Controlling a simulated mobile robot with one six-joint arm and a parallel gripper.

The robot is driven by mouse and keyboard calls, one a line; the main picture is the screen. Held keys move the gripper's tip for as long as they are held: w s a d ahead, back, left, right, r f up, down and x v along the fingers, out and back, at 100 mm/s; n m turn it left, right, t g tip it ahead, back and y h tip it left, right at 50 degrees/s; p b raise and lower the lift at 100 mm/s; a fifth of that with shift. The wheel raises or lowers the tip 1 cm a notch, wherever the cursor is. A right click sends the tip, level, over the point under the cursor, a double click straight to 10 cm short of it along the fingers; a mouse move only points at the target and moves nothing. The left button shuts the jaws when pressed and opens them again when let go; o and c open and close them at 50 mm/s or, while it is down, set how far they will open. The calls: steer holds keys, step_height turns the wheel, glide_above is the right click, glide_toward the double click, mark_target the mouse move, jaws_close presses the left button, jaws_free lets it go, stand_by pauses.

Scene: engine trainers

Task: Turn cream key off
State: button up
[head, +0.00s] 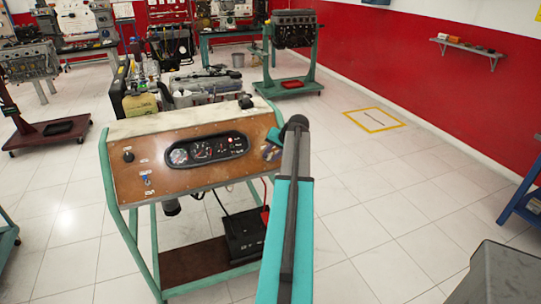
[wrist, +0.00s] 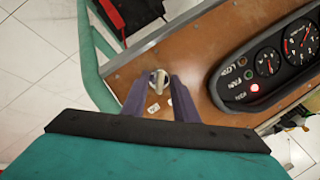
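The cream key (wrist: 158,78) sits on the brown wooden panel (wrist: 192,58) of the engine trainer, near the panel's end. In the wrist view, the two purple fingers of my gripper (wrist: 158,84) stand on either side of the key, and they look apart with a small gap at each side. I cannot tell whether a finger touches it. In the head view, my gripper (head: 272,151) is at the right end of the panel (head: 145,180) and hides the key. A red warning light (wrist: 255,87) is lit on the black gauge cluster (wrist: 235,93).
The gauge cluster (head: 206,150) is left of my gripper in the head view. A black knob (head: 128,156) and a blue switch (head: 147,181) are on the panel's left. A black battery (head: 244,235) stands below.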

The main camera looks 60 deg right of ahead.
jaws_close()
steer(key=shift+a, duration=0.15)
steer(key=shift+n, duration=0.3)
steer(key=n+g+b, duration=0.1)
steer(key=n+b, duration=0.1)
steer(key=n, duration=0.1)
steer(key=shift+w+h+b, duration=0.2)
steer(key=shift+h+b, duration=0.1)
steer(key=shift+b, duration=0.1)
steer(key=shift+r+n+g+h+b, duration=0.1)
steer(key=shift+n+g+h+b, duration=0.25)
steer(key=shift+n, duration=0.55)
steer(key=shift+n+g+h+b, duration=0.15)
steer(key=shift+n+b, duration=0.25)
steer(key=shift+n, duration=0.5)
jaws_free()
